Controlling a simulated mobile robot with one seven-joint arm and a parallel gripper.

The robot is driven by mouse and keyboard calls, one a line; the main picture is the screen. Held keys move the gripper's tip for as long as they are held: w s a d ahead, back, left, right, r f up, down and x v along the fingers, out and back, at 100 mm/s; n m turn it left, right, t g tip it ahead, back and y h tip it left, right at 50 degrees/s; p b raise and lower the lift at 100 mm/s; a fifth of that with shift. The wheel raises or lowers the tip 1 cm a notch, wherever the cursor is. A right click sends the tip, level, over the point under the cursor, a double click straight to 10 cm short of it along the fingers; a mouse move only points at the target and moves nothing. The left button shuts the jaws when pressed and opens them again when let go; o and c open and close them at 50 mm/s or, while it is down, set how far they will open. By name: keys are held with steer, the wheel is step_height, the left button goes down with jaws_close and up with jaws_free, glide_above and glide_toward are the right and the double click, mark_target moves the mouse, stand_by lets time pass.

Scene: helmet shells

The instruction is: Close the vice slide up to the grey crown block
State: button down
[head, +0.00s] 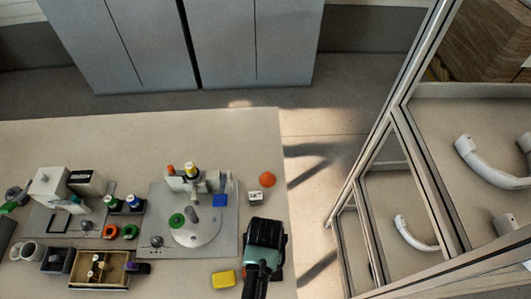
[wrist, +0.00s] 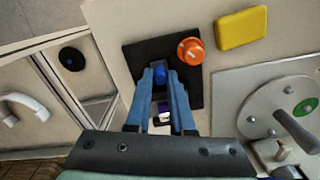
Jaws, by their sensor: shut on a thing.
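In the wrist view, the vice's black base plate (wrist: 193,88) lies under my gripper (wrist: 160,76). The two blue fingers are shut on a small dark blue piece, which looks like the grip of the vice slide (wrist: 160,72). An orange round part (wrist: 190,51) stands beside the fingers at the plate's edge. I cannot make out the grey crown block for certain; the fingers and wrist cover much of the vice. In the head view, my gripper (head: 265,240) is at the table's right side and hides nearly all of the vice.
A yellow block (head: 223,278) lies left of my gripper. A grey plate with a round disc (head: 195,230) and handle stands further left. A white block (head: 255,197) and an orange cone (head: 267,179) are behind. The table's right edge is close; a framed enclosure (head: 400,150) stands beyond.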

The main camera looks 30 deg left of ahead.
steer(key=c, duration=1.1)
jaws_free()
steer(key=shift+o, duration=0.2)
steer(key=shift+r, duration=0.1)
step_height(320, 180, up, 13)
